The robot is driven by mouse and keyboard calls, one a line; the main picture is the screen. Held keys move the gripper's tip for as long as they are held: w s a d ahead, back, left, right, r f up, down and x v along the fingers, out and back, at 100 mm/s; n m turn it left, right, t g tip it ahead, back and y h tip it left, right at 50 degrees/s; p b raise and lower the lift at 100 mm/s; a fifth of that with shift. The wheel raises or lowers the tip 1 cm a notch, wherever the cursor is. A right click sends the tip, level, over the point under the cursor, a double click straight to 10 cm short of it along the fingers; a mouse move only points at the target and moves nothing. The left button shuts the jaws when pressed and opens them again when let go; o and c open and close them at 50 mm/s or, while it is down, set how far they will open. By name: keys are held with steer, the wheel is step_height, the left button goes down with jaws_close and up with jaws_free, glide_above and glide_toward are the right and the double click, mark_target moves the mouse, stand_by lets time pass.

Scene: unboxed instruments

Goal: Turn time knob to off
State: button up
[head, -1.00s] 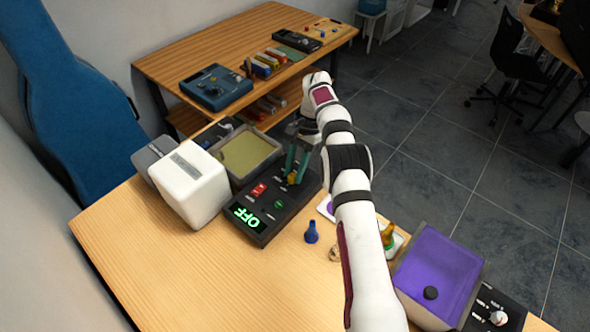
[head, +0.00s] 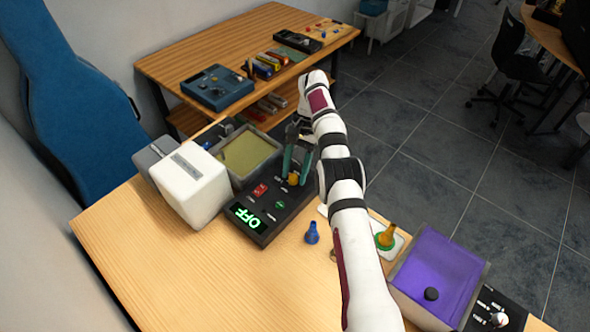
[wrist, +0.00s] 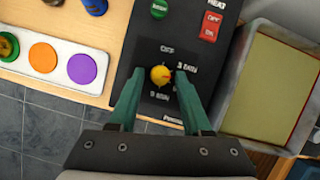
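The black instrument panel (head: 262,213) lies on the wooden table, its green display (head: 247,217) reading OFF. The time knob (wrist: 160,76) is small and yellow with a reddish mark; it also shows in the head view (head: 293,179). Printed labels surround it in the wrist view: OFF above it, a 3-minute label to the upper right, a 9-minute label below. I cannot tell for certain which one its mark faces. My gripper (wrist: 160,71) is open, its teal fingers on either side of the knob with small gaps visible. It also shows in the head view (head: 296,170).
A red HEAT rocker (wrist: 211,25) and green button (wrist: 159,9) sit on the panel. An open bin with a yellowish inside (wrist: 263,85) stands beside it. A white tray with coloured discs (wrist: 62,66), a white box (head: 190,185) and a blue peg (head: 312,232) are nearby.

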steer(key=shift+o, duration=0.6)
steer(key=shift+r, duration=0.35)
steer(key=r, duration=0.4)
steer(key=shift+s+d, duration=0.1)
steer(key=shift+d, duration=0.25)
steer(key=s+d+r, duration=0.4)
steer(key=d+r, duration=0.2)
steer(key=d, duration=0.4)
steer(key=shift+s+r, duration=0.2)
steer(key=shift+s, duration=0.1)
step_height(320, 180, up, 4)
steer(key=t+h, duration=0.3)
steer(key=t, duration=0.1)
glide_above(298, 180)
steer(key=a, duration=0.1)
step_height(298, 180, down, 15)
steer(key=shift+w+a+f, duration=0.1)
steer(key=shift+a, duration=0.05)
